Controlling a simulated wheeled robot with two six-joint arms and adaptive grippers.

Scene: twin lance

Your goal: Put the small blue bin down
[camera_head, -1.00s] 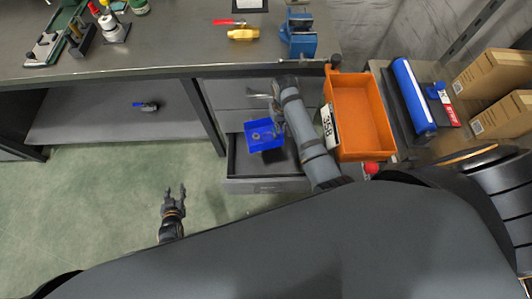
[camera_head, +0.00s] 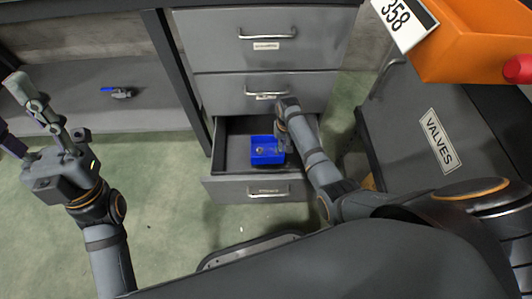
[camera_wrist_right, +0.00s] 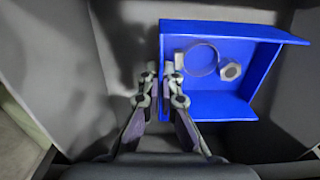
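The small blue bin (camera_head: 267,157) is inside the open drawer (camera_head: 228,150), low near the drawer's floor and upright. In the right wrist view the bin (camera_wrist_right: 215,104) holds a ring and a nut. My right gripper (camera_head: 280,142) reaches down at the bin's side. In the right wrist view its fingers (camera_wrist_right: 161,75) stand on either side of the bin's left wall, closed on it. Whether the bin's underside touches the drawer floor is hidden. My left gripper (camera_head: 12,112) is open and empty at the far left, away from the drawer.
Two shut drawers (camera_head: 265,43) sit above the open one. A shelf (camera_head: 85,95) with a small blue-handled tool (camera_head: 118,92) is to the left. An orange bin (camera_head: 470,40) and a cabinet labelled VALVES (camera_head: 437,143) stand at the right.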

